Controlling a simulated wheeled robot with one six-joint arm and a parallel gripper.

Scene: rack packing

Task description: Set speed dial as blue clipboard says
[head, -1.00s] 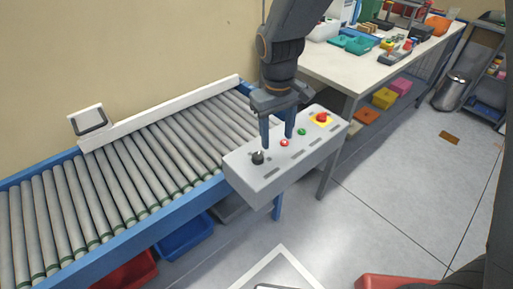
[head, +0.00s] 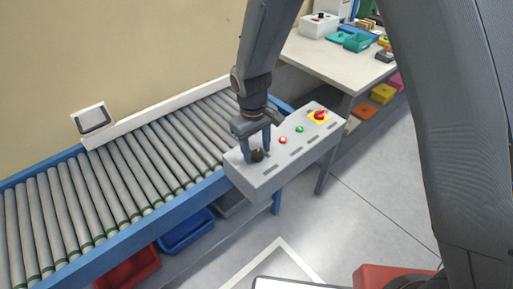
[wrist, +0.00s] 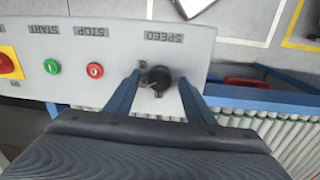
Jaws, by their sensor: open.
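The speed dial is a black knob (head: 257,156) at the left end of the grey control box (head: 270,178). In the wrist view the dial (wrist: 160,77) sits beside an upside-down SPEED label, with a light pointer mark toward its lower left. My gripper (head: 258,152) is open, pointing down over the dial. In the wrist view its two blue fingers (wrist: 160,85) stand on either side of the knob, apart from it as far as I can tell. The dial's number marks are mostly hidden or too small to read. I cannot make out a blue clipboard in these frames.
The box also carries a red stop button (head: 283,140), a green start button (head: 299,129) and a red emergency button on yellow (head: 320,115). A roller conveyor (head: 120,180) runs to the left. A white table (head: 330,65) stands behind.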

